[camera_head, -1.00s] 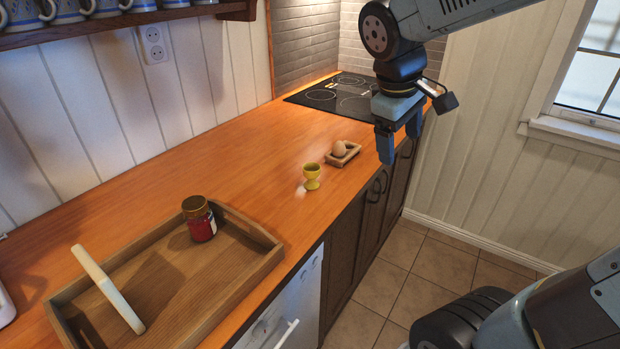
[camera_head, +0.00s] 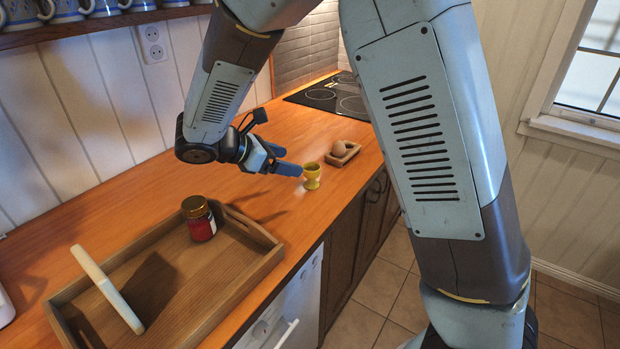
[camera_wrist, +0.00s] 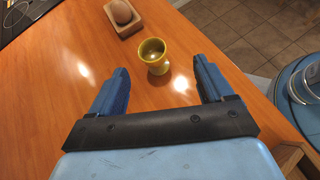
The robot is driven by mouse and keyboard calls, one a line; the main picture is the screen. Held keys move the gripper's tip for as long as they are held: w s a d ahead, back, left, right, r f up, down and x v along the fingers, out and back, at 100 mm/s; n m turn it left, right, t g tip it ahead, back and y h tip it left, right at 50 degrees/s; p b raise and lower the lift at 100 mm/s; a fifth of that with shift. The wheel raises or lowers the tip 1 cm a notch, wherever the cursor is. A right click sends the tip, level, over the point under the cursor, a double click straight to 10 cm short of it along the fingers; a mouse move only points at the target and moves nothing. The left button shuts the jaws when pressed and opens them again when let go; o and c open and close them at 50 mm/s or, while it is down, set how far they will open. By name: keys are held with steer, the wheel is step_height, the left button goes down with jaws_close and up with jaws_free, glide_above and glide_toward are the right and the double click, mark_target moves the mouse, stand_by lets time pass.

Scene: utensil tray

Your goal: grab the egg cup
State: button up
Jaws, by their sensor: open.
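The yellow egg cup (camera_head: 312,176) stands upright on the orange wooden counter, near its front edge. My gripper (camera_head: 287,160) is open and empty, low over the counter just left of the cup, with its fingers pointing toward it. In the wrist view the egg cup (camera_wrist: 153,56) is ahead of the gap between my two blue fingers (camera_wrist: 160,84), roughly centred. It appears just beyond the fingertips, and I cannot tell whether anything touches it.
A brown egg (camera_head: 339,147) sits in a small wooden holder (camera_head: 349,155) behind the cup. A wooden tray (camera_head: 262,240) with a red jar (camera_head: 200,222) and a pale long-handled item (camera_head: 105,288) is at the left. A black hob (camera_head: 325,97) lies at the back.

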mark_target(317, 169)
steer(key=shift+n+t, duration=0.5)
steer(key=shift+n, duration=0.1)
steer(key=x, duration=0.4)
steer(key=f+x, duration=0.1)
steer(key=x, duration=0.3)
steer(key=a+x, duration=0.1)
steer(key=x, duration=0.4)
steer(key=shift+w+a+f, duration=0.1)
steer(key=shift+w+f, duration=0.05)
steer(key=shift+w, duration=0.1)
steer(key=shift+c, duration=0.3)
steer(key=c, duration=1)
